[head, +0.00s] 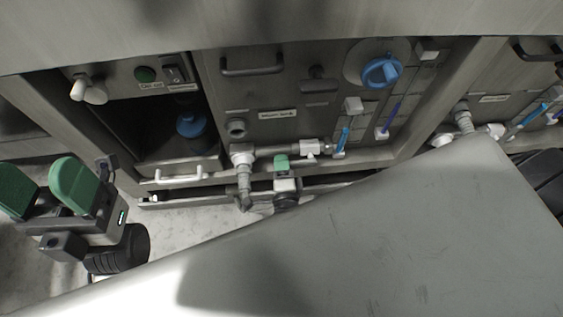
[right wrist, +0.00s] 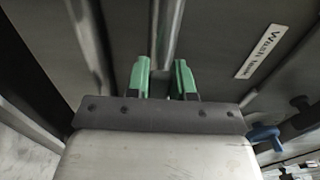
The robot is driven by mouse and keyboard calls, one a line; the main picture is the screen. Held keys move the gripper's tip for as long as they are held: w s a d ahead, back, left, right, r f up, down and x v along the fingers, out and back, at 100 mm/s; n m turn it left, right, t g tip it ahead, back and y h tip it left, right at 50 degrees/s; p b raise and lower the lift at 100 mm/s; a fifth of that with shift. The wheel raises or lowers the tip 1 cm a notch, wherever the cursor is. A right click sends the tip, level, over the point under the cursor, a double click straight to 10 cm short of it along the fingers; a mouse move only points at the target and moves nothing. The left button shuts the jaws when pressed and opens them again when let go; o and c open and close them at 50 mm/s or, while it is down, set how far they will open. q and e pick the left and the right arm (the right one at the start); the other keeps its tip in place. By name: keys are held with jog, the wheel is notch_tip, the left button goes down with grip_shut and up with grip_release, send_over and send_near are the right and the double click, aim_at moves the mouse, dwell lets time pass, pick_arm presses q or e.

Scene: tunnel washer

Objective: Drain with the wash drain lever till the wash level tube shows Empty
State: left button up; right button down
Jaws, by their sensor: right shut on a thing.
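My right gripper (head: 283,170) is at the low pipework under the wash tank panel, shut on what looks like the wash drain lever. The lever is hidden by the fingers and my arm. In the right wrist view the green fingers (right wrist: 163,80) stand close together in front of a grey pipe. A tube with light blue fill (head: 344,135) stands right of the pipework, and a longer tube with purple-blue fill (head: 394,112) is beside it. I cannot read level marks on either. My left gripper (head: 45,193) is open and empty at the left.
A white pipe with an elbow (head: 243,155) runs beside the right gripper. A blue knob (head: 381,71) is above the tubes. A wash tank label (right wrist: 262,52) shows in the wrist view. An open bay with a blue container (head: 191,126) is left. My right arm covers the lower right.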

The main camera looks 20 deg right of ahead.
jog(key=shift+s+f, duration=0.1)
jog(key=c, duration=1)
grip_release()
jog(key=shift+o, duration=0.2)
jog(key=p+v, duration=0.2)
jog(key=v, duration=0.8)
jog(key=shift+s+a, duration=0.15)
jog(key=shift+s, duration=0.2)
